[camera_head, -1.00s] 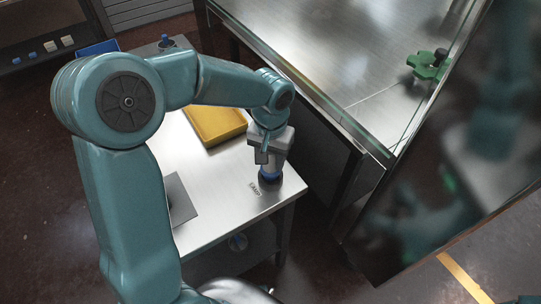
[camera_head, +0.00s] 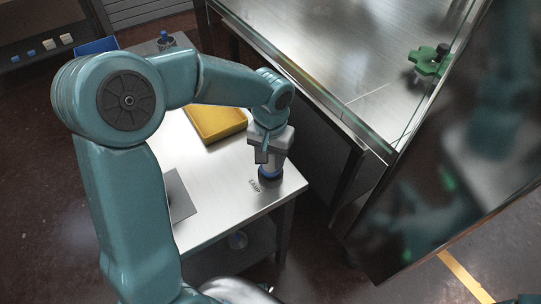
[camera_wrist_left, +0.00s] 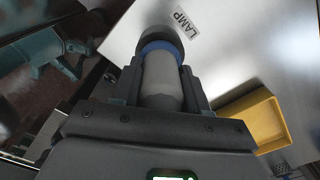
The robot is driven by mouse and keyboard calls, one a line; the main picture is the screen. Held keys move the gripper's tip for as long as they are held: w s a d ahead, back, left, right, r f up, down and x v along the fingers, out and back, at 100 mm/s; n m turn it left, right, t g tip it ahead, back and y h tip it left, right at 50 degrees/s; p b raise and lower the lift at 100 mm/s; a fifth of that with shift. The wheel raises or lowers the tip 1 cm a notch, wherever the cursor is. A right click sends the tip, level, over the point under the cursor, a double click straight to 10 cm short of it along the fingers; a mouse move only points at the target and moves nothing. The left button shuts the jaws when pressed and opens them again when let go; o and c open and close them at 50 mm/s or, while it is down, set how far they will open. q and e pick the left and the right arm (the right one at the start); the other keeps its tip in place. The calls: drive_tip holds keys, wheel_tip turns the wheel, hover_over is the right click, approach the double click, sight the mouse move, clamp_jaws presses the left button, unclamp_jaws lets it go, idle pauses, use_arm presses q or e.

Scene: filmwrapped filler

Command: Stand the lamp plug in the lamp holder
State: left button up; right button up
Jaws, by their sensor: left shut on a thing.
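My left gripper (camera_head: 267,158) is shut on the lamp plug, near the right front corner of the steel table. In the left wrist view the lamp plug (camera_wrist_left: 162,82) is a pale grey cylinder with a blue band at its far end, between the two dark fingers. The lamp holder (camera_wrist_left: 167,34) is a dark round piece at that blue end, next to a white LAMP label (camera_wrist_left: 181,22). The plug looks upright and in line with the holder. I cannot tell how deep it sits. My right gripper does not show.
A yellow tray (camera_head: 217,136) lies behind the gripper on the steel table (camera_head: 215,205). A grey plate (camera_head: 180,196) is at the left.

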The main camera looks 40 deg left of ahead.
use_arm(q)
drive_tip(key=shift+f, duration=0.1)
idle(0.3)
drive_tip(key=o, duration=1.4)
drive_tip(key=shift+c, duration=0.2)
wheel_tip(320, 180, up, 8)
drive_tip(key=p, duration=0.6)
